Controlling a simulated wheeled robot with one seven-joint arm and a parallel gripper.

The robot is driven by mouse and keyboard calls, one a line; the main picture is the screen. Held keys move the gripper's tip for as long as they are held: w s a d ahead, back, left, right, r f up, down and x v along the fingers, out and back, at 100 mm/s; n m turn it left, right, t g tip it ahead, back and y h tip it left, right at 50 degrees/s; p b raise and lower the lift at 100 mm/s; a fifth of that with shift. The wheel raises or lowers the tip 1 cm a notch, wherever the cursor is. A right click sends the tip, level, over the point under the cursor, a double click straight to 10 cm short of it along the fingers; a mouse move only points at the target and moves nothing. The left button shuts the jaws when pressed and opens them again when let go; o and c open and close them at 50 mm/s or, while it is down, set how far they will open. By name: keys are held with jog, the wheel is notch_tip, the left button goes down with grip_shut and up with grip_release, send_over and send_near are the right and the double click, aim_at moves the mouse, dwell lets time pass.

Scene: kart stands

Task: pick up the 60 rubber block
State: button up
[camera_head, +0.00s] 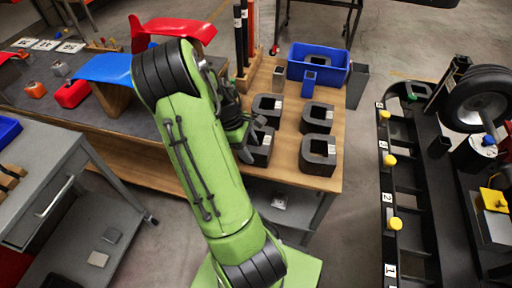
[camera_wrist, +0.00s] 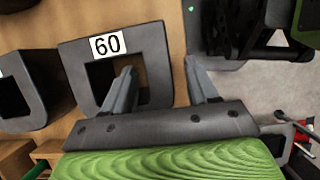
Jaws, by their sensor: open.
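The 60 rubber block (camera_wrist: 153,48) is dark grey with a square opening and a white label reading 60, upper left of centre in the wrist view. My gripper (camera_wrist: 160,70) is open close to it. The left finger overlaps the block's opening, and the right finger is beyond its right wall. That wall shows between the fingers; I cannot tell if they touch it. In the head view my gripper (camera_head: 250,128) is over the wooden table among several similar blocks. Their labels are too small to read there, and my arm partly hides the nearest block (camera_head: 262,154).
Another dark block (camera_wrist: 45,82) stands left of the 60 block in the wrist view. A blue bin (camera_head: 319,55) and upright dark poles are at the table's (camera_head: 230,170) back. A black rack with yellow knobs (camera_head: 396,223) stands at right, with open floor between.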

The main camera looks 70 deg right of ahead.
jog(key=shift+s+f, duration=0.1)
jog(key=shift+f, duration=0.3)
jog(key=shift+r, duration=0.1)
grip_shut()
dwell(1.0)
